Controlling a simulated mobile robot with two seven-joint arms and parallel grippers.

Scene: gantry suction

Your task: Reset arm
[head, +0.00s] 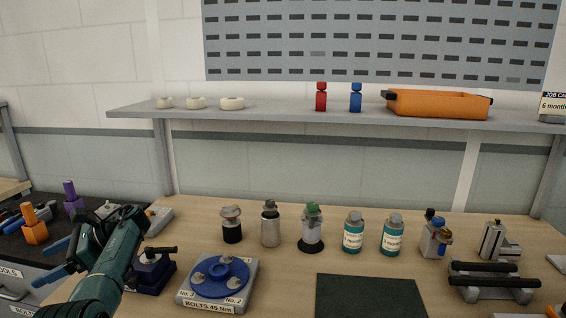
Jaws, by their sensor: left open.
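My left arm comes in from the bottom left in the head view. Its gripper (50,262) is open, with its two blue fingers apart and pointing left, over the left end of the workbench (290,290) and the dark tool surface beside it. I see nothing between the fingers. The arm hides part of the bench edge and of the things behind it. My right arm and gripper are not in view.
Close right of my arm are a dark blue block (152,272) with a black handle and a blue disc fixture (220,277). Several bottles line the bench's back. A dark mat (370,297) lies empty. A shelf (290,118) holds an orange bin (440,104).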

